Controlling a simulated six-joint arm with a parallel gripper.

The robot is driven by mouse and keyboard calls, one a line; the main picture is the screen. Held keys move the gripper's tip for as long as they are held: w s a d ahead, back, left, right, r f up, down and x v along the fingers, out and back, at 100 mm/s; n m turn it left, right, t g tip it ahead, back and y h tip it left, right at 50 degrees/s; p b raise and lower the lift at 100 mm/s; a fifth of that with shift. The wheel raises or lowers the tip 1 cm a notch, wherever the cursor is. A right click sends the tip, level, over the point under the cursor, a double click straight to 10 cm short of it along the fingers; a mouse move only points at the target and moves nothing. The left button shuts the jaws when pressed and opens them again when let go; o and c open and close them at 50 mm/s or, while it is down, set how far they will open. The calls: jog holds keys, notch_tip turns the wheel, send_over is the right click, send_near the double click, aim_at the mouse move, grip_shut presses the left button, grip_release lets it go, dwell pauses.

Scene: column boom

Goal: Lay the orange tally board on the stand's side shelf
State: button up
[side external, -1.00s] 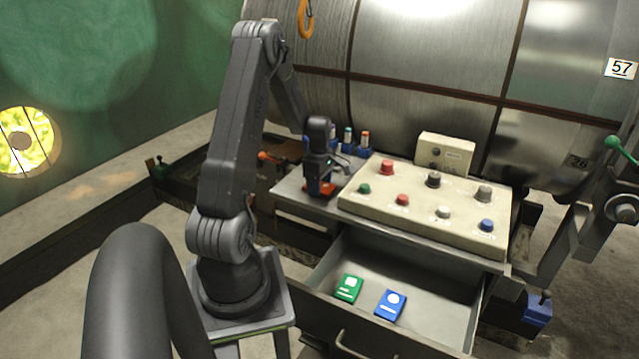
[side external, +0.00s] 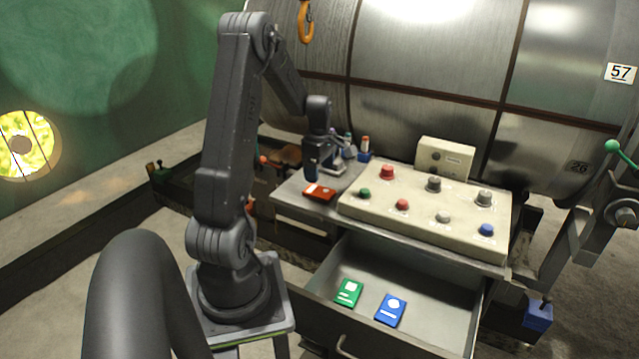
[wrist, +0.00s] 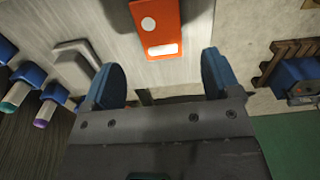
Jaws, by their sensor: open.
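The orange tally board (side external: 319,192) lies flat on the grey metal side shelf (side external: 291,190), left of the button console. In the wrist view the orange board (wrist: 156,42) shows a white dot and a white bar, with its upper part cut off by the frame edge. My gripper (side external: 312,178) is above and just behind the board, apart from it. In the wrist view my gripper's two blue fingers (wrist: 163,82) are spread wide with nothing between them.
The beige button console (side external: 425,208) fills the right of the stand. Blue-based holders with coloured-tip pieces (side external: 363,150) stand behind my gripper. The open drawer (side external: 440,296) below holds a green board (side external: 348,293) and a blue board (side external: 390,309).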

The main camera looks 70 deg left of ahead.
aim_at(319, 191)
notch_tip(319, 191, up, 5)
jog(key=w+d+r+m+t, duration=0.1)
jog(key=d+r+m, duration=0.25)
jog(key=d, duration=0.35)
jog(key=w+d+r+m+t+y, duration=0.1)
jog(key=w+d+r+m, duration=0.15)
jog(key=d+m, duration=0.35)
jog(key=w+d+r+m, duration=0.1)
jog(key=d+r+m, duration=0.3)
jog(key=d, duration=0.4)
jog(key=s+d+r+m+t, duration=0.1)
jog(key=s+d+m, duration=0.4)
jog(key=d, duration=0.3)
jog(key=s+d+m+t+h, duration=0.1)
jog(key=s+d+m, duration=0.3)
jog(key=d+m, duration=0.4)
jog(key=shift+s+d+r+t, duration=0.3)
jog(key=shift+s+r+t, duration=0.1)
jog(key=shift+t, duration=0.4)
jog(key=shift+m, duration=0.25)
